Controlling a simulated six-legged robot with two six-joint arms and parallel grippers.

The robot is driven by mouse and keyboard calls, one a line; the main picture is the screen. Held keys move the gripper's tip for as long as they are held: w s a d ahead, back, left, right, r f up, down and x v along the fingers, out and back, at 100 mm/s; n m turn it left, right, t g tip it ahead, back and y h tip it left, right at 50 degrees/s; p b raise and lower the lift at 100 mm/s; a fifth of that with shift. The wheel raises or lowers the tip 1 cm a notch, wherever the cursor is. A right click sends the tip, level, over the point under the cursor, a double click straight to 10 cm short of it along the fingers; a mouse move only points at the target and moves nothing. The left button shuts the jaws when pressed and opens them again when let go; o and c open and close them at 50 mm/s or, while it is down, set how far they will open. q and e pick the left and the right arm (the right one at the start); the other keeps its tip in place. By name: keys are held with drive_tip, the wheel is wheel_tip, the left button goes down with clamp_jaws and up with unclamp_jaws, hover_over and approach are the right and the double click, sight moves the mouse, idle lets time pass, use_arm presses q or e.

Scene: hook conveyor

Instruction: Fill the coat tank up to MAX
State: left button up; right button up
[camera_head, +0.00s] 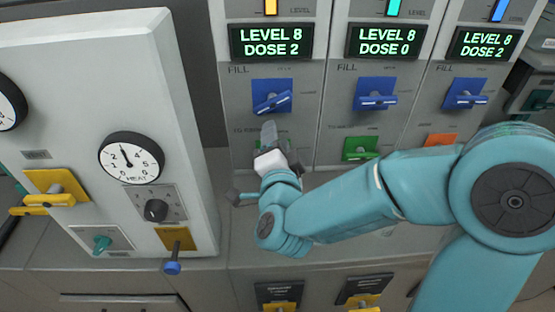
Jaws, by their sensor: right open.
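Three tank panels stand side by side, and I cannot read which one is the coat tank. The left display (271,42) reads LEVEL 8, DOSE 2. The middle display (384,41) reads LEVEL 8, DOSE 0. The right display (485,44) reads LEVEL 8, DOSE 2. Blue FILL handles sit below them: left (272,100), middle (375,98), right (465,97). Level strips above are yellow (271,7), cyan (393,8) and blue (498,10), cut off at the top. My right gripper (268,133) is open just below the left FILL handle, partly hiding a green plate.
A white cabinet at the left carries a HEAT gauge (131,158) near 2, a black knob (155,210), a yellow handle (52,198) and a blue-tipped lever (173,267). A green handle (360,151) is under the middle panel. My right arm crosses the lower right.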

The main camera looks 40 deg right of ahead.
drive_tip(key=b+v, duration=0.4)
drive_tip(key=shift+s+a, duration=0.15)
drive_tip(key=shift+s, duration=0.1)
idle(2.9)
